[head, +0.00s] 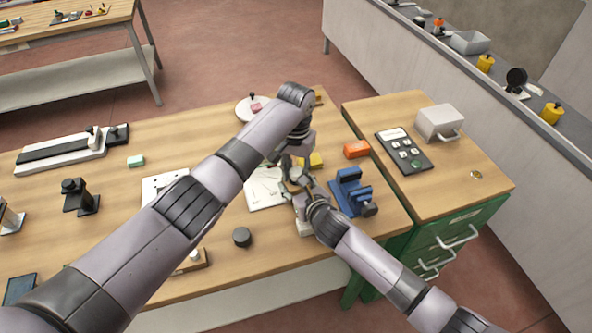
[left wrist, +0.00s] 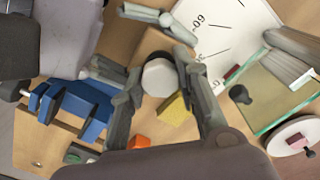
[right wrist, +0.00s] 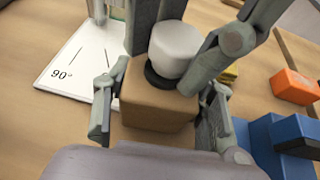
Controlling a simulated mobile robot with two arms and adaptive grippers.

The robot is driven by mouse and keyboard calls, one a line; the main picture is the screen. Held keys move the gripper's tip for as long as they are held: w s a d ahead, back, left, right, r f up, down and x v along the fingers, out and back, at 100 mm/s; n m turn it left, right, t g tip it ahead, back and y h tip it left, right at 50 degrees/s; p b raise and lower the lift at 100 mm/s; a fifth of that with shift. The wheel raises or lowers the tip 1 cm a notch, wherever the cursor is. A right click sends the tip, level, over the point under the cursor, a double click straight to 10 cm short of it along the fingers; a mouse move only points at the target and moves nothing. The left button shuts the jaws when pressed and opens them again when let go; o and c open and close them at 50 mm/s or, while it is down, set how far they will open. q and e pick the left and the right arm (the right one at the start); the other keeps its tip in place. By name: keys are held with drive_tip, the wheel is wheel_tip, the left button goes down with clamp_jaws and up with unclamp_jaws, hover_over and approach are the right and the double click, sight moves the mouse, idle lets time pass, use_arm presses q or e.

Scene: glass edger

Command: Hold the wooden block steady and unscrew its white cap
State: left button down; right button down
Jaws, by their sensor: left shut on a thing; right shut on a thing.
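The wooden block (right wrist: 158,106) stands upright in the right wrist view, with a dark collar (right wrist: 165,78) and the white cap (right wrist: 176,48) on top. My right gripper (right wrist: 160,112) is shut on the block, one finger on each side. My left gripper (left wrist: 160,76) comes from above and is shut on the white cap (left wrist: 160,77), which sits between its fingers in the left wrist view. In the head view both grippers meet over the bench, and the arms hide most of the block and all of the cap.
A blue vise (head: 350,192) stands close right of the grippers, with an orange box (head: 357,149) behind it. A white angle sheet (head: 262,190) lies just left. A dark round puck (head: 242,237) sits in front. A glass pane (left wrist: 270,100) is near my left gripper.

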sight(296, 171)
use_arm(q)
drive_tip(key=shift+r, duration=0.15)
drive_tip(key=shift+r, duration=1)
drive_tip(key=shift+r, duration=2)
use_arm(e)
drive_tip(key=c, duration=0.6)
unclamp_jaws()
drive_tip(key=shift+s, duration=0.1)
